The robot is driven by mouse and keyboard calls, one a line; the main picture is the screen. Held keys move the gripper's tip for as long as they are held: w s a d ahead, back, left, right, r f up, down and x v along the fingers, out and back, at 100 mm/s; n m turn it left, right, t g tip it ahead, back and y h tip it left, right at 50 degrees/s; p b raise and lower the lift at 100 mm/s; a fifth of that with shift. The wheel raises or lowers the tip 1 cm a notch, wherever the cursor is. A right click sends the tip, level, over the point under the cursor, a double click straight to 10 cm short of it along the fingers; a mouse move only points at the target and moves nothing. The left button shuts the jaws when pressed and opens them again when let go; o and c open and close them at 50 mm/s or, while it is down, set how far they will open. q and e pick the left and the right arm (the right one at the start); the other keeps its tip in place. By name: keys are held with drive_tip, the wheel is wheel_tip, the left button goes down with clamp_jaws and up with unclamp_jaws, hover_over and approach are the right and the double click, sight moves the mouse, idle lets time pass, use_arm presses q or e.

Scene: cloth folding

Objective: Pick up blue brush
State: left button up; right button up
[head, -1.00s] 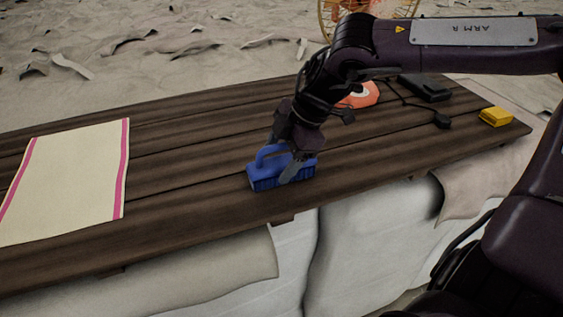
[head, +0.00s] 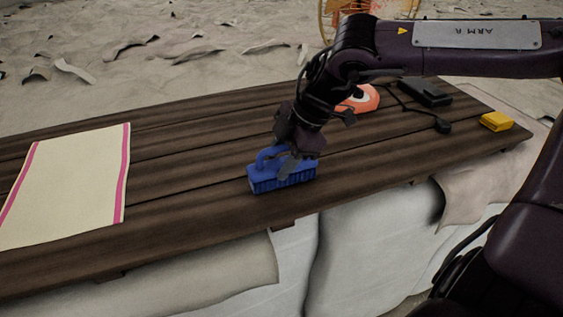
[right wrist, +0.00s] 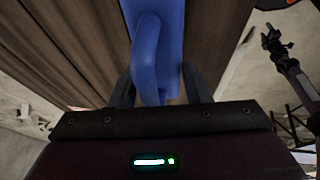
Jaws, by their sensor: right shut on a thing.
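The blue brush (head: 283,181) lies bristles down near the front edge of the dark plank table, with its arched handle on top. My right gripper (head: 287,163) reaches down over it and is shut on the handle. In the right wrist view the blue handle (right wrist: 148,50) runs between the two dark fingers of my right gripper (right wrist: 158,85). The fingers hide part of the brush in the head view. What looks like my left gripper (right wrist: 273,40) shows small at the right of the right wrist view; its jaws are too small to read.
A cream cloth with pink stripes (head: 75,180) lies on the left of the table (head: 190,180). An orange object (head: 361,99), a black box with a cable (head: 425,93) and a yellow block (head: 496,121) lie on the right. The planks between cloth and brush are clear.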

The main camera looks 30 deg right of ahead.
wheel_tip(320, 180, up, 19)
drive_tip(key=b, duration=0.2)
drive_tip(key=shift+r+b, duration=0.2)
drive_tip(key=shift+b, duration=0.1)
drive_tip(key=o, duration=0.4)
drive_tip(key=shift+c, duration=1.1)
drive_tip(key=shift+s+f, duration=0.1)
